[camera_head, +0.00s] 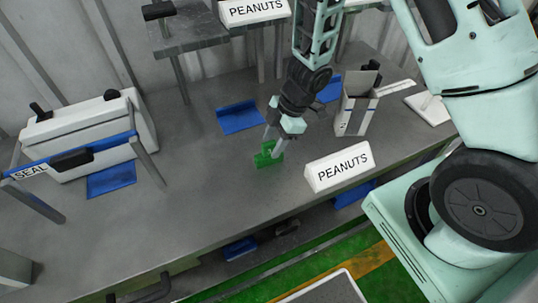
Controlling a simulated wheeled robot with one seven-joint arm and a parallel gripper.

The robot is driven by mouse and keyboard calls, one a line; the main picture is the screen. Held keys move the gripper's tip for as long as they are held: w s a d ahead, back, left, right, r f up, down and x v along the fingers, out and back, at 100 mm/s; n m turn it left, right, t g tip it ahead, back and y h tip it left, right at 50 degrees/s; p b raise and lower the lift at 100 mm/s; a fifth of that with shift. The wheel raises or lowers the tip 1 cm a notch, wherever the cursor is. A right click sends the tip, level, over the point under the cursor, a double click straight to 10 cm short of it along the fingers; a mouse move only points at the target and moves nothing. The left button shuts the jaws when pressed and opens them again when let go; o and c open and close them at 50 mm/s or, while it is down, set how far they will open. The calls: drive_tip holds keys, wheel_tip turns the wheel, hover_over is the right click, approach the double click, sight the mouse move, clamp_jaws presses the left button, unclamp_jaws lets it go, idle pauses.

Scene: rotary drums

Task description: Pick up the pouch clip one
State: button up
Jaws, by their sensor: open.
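A small green clip (265,160), which I take to be the pouch clip, lies on the grey worktable near the middle of the view. My gripper (272,148) is open and points down right at the green clip, with its fingers at the clip's upper part. The fingers hide some of the clip, and I cannot tell whether they touch it.
A white PEANUTS sign (338,167) stands close to the right of the clip. A carton (356,112) stands behind it. Blue pouches (240,117) lie on the table (205,205). A sealer (88,135) stands at the left. The table's left front is clear.

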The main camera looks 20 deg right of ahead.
sight(267, 153)
drive_tip(key=x, duration=0.4)
drive_tip(key=shift+a+f+b, duration=0.25)
drive_tip(key=shift+f+b, duration=0.05)
drive_tip(key=shift+b, duration=0.1)
clamp_jaws()
